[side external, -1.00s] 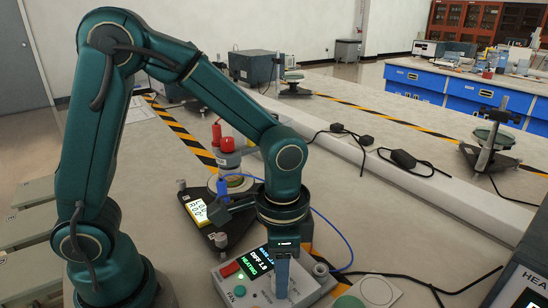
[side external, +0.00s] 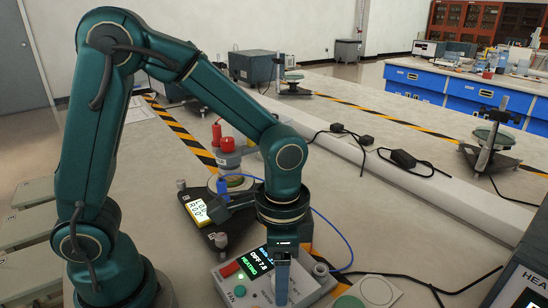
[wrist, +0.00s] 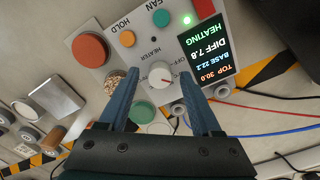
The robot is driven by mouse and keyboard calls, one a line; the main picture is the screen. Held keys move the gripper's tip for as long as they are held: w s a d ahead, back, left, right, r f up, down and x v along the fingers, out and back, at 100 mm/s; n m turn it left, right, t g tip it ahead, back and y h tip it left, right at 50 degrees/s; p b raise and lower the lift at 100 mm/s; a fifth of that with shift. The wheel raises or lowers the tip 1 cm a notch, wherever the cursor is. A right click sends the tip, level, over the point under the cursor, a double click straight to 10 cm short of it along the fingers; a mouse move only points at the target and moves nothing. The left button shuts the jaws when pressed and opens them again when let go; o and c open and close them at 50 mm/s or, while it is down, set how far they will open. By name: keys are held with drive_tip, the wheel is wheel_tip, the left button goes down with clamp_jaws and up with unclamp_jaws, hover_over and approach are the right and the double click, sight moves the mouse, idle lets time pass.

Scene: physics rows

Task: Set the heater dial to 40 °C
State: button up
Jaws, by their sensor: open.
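The heater dial (wrist: 162,74) is a round pale knob with a small red mark on the control box (wrist: 125,62). In the wrist view it lies between the two spread fingertips of my gripper (wrist: 161,80), with space visible on both sides. The dial's scale is too small and partly covered to read. The box's display (wrist: 207,50) reads TOP 30.0, BASE 22.2, DIFF 7.8, HEATING. In the side view my gripper (side external: 282,286) points down over the control box (side external: 233,283) and hides the dial.
Orange (wrist: 90,49) and green (wrist: 144,113) round parts lie near the fingers. A green indicator (wrist: 187,20) is lit by the display. Cables (side external: 410,279) run to the right. A stand with a yellow readout (side external: 196,212) is behind the box, and another device (side external: 525,275) at the right edge.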

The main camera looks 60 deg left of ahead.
sight(266, 277)
drive_tip(key=shift+r, duration=2.5)
drive_tip(key=s+a+r+n+t, duration=0.5)
drive_tip(key=s+a+n, duration=0.1)
drive_tip(key=a, duration=0.1)
drive_tip(key=shift+r+n+t, duration=0.2)
drive_tip(key=shift+n+t, duration=0.1)
drive_tip(key=shift+n, duration=0.1)
